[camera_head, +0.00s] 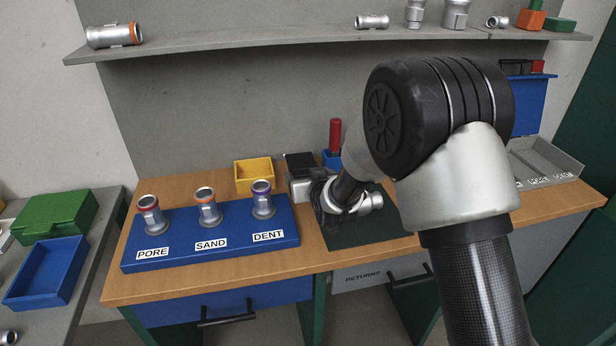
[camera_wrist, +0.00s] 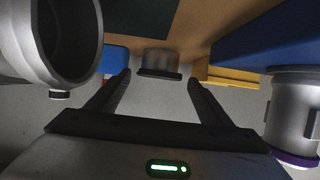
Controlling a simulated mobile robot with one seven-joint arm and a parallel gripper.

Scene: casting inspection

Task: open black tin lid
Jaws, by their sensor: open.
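The black tin shows in the head view as a dark, square-looking top (camera_head: 299,162) at the back of the bench, between a yellow bin and a blue cup. My gripper (camera_wrist: 158,77) is open there, one finger on each side. I cannot tell whether the fingers touch it, and the lid looks shut.
A blue stand (camera_head: 190,247) holds castings labelled PORE, SAND and DENT, left of my gripper. A yellow bin (camera_head: 254,172) is close on the left, and a blue cup (camera_head: 331,159) with a red-handled tool on the right. A casting (camera_head: 372,203) is beside my wrist, over a dark mat (camera_head: 350,233).

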